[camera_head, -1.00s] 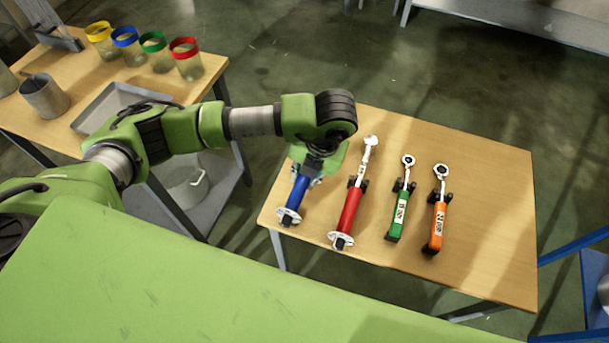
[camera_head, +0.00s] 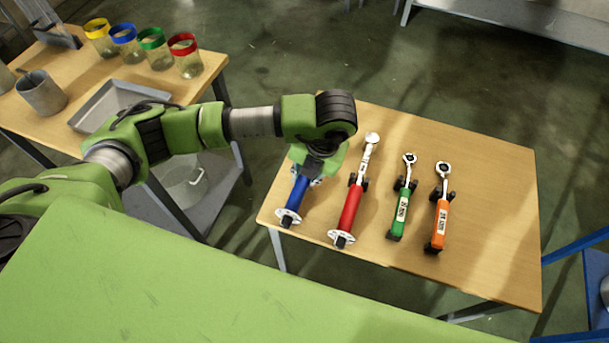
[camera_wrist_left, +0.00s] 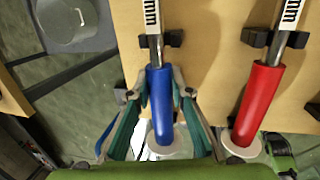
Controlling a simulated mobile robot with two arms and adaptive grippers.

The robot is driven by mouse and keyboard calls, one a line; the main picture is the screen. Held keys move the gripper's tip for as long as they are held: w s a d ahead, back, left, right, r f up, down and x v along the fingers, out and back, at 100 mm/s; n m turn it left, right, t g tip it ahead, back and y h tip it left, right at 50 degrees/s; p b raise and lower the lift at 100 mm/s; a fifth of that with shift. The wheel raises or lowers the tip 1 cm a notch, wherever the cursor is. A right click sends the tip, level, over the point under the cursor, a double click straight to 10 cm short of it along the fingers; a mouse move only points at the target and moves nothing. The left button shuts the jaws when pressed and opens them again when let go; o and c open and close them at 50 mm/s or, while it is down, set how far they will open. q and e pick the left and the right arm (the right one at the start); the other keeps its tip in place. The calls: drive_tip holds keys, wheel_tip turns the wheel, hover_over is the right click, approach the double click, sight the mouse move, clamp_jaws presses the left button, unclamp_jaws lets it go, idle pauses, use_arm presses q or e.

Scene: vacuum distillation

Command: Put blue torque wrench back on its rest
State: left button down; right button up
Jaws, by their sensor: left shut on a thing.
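The blue torque wrench (camera_head: 297,194) lies at the left end of the wooden table, left of the red wrench, its upper part hidden under my left arm. In the left wrist view its blue handle (camera_wrist_left: 160,95) is between the fingers of my left gripper (camera_wrist_left: 161,98), which is shut on it. Its metal shaft (camera_wrist_left: 154,45) lies at a black rest block (camera_wrist_left: 174,38); I cannot tell whether it is fully seated. My left gripper (camera_head: 308,171) is mostly hidden below the wrist in the head view. My right gripper is not in view.
The red wrench (camera_head: 350,207) lies close to the right, then the green wrench (camera_head: 399,212) and orange wrench (camera_head: 440,217) on their rests. The table's (camera_head: 495,220) right end is clear. A side table with jars (camera_head: 186,60) and a grey tray (camera_head: 92,110) stands left.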

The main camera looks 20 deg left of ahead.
use_arm(q)
drive_tip(key=shift+f+b, duration=0.7)
drive_tip(key=shift+f, duration=0.05)
drive_tip(key=c, duration=1.8)
unclamp_jaws()
drive_tip(key=shift+o, duration=0.2)
drive_tip(key=shift+s+f, duration=0.1)
drive_tip(key=v, duration=1.2)
